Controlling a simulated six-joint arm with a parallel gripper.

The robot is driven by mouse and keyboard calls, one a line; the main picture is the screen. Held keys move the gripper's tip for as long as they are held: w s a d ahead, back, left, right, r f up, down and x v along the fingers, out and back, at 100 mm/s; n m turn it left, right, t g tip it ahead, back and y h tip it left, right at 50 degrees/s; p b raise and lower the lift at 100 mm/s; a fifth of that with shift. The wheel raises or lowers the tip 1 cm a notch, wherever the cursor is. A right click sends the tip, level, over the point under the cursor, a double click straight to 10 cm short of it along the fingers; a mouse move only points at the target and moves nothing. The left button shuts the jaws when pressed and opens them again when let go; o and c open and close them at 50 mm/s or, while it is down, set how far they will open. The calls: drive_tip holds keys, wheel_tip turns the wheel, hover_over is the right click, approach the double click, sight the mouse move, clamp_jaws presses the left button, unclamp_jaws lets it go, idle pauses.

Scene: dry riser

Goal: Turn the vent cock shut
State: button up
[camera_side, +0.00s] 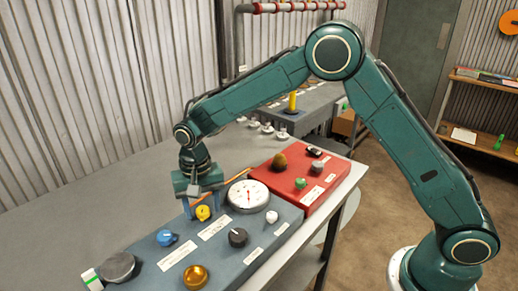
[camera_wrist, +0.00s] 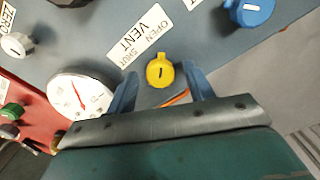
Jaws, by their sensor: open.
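The vent cock is a yellow knob (camera_side: 203,212) on the blue-grey panel, beside a white label (camera_wrist: 140,37) that reads VENT and OPEN, with another small word hard to read. In the wrist view the knob (camera_wrist: 160,70) shows a short dark mark on its face, running nearly up and down the picture. My gripper (camera_wrist: 159,76) is open, its two blue fingers on either side of the knob with a gap at each side. In the side view my gripper (camera_side: 205,203) is low over the panel at the knob, pointing down; finger height against the knob is hard to tell.
A white dial gauge (camera_side: 248,196) stands close beside the gripper. A blue knob (camera_side: 165,238), black knob (camera_side: 238,237), white knob (camera_side: 271,216) and brass knob (camera_side: 195,277) share the panel. A red panel (camera_side: 300,182) with several knobs adjoins it. Bare grey bench (camera_side: 90,215) lies behind.

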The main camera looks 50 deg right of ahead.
drive_tip(key=c, duration=1)
drive_tip(key=shift+o, duration=0.2)
drive_tip(key=shift+n, duration=0.5)
drive_tip(key=n, duration=0.3)
drive_tip(key=shift+n, duration=0.3)
drive_tip(key=n, duration=1.3)
drive_tip(key=shift+n, duration=0.3)
